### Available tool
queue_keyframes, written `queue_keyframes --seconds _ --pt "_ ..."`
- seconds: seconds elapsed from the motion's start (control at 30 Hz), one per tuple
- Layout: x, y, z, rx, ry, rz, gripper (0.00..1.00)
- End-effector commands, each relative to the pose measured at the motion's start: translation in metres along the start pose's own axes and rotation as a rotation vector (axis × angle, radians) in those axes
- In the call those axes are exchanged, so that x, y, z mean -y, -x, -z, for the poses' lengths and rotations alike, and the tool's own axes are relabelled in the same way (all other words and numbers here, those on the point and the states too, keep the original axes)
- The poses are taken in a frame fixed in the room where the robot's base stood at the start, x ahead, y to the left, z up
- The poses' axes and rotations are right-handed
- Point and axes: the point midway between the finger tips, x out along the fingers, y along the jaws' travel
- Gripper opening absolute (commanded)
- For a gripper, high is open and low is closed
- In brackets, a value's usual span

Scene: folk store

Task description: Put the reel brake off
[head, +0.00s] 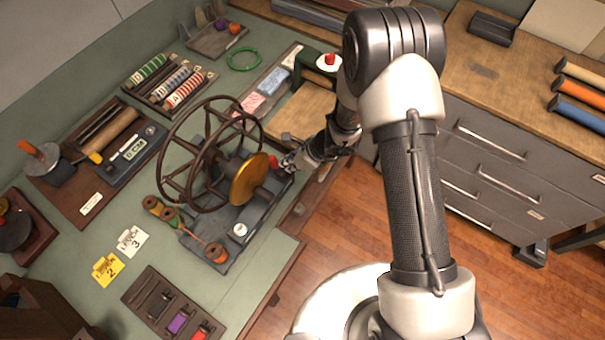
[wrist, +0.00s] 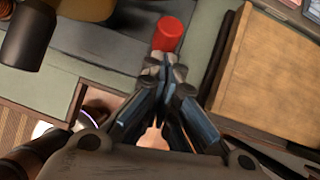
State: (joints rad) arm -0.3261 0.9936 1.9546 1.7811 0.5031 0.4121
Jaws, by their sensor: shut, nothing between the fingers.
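The reel device stands on a dark grey base (head: 225,225) on the green bench, with a large spoked wheel (head: 170,185) and a gold disc (head: 250,180). A small red knob (head: 273,161) is at the right end of the base, likely the brake's handle; its lever is hidden. In the wrist view the red knob (wrist: 168,34) is just past my fingertips. My gripper (head: 287,165) is shut and empty, right of the knob. Its fingertips (wrist: 162,68) are at or very near the knob; I cannot tell if they touch.
A wooden board (head: 305,110) lies behind my gripper. A rack of striped rolls (head: 170,85) and a green ring (head: 243,59) are farther back. Yellow card 2 (head: 108,268) lies at the front left.

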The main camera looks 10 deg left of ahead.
Motion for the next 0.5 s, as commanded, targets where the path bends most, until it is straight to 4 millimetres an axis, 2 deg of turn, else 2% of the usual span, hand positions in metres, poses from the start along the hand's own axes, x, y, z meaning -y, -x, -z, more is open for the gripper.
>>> queue_keyframes --seconds 0.5 --pt "0.002 -0.005 -0.014 0.003 0.0 -0.001 0.0"
